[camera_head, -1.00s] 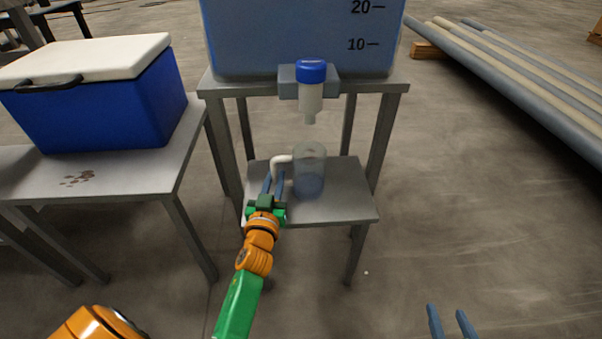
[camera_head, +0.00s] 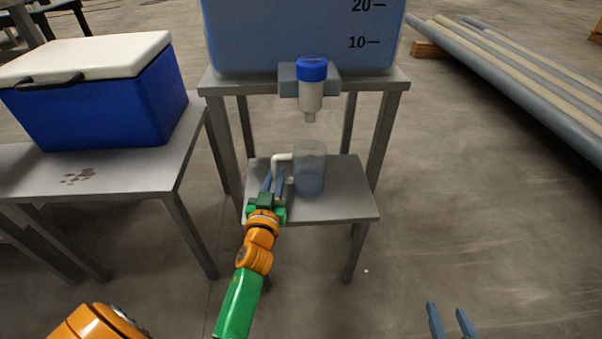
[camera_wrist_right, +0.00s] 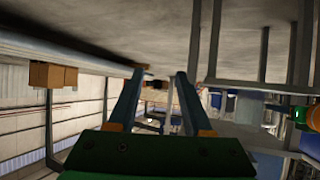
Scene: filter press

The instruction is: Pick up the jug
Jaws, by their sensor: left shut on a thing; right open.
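The jug (camera_head: 310,170) is a clear cylinder with bluish liquid in its lower part and a pale handle (camera_head: 281,160) on its left side. It is upright at the low shelf (camera_head: 345,203), below the filter with the blue cap (camera_head: 311,70). Whether its base touches the shelf I cannot tell. My left gripper (camera_head: 273,184) is shut on the jug's handle, left of the jug's body. My right gripper (camera_head: 451,318) is open and empty at the lower right; its two fingers also show in the right wrist view (camera_wrist_right: 156,100).
A large blue tank (camera_head: 300,35) stands on the tall table (camera_head: 225,88) behind and above the jug. A blue cooler with a white lid (camera_head: 100,95) sits on the table at left (camera_head: 130,178). Pipes (camera_head: 520,85) lie at the far right.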

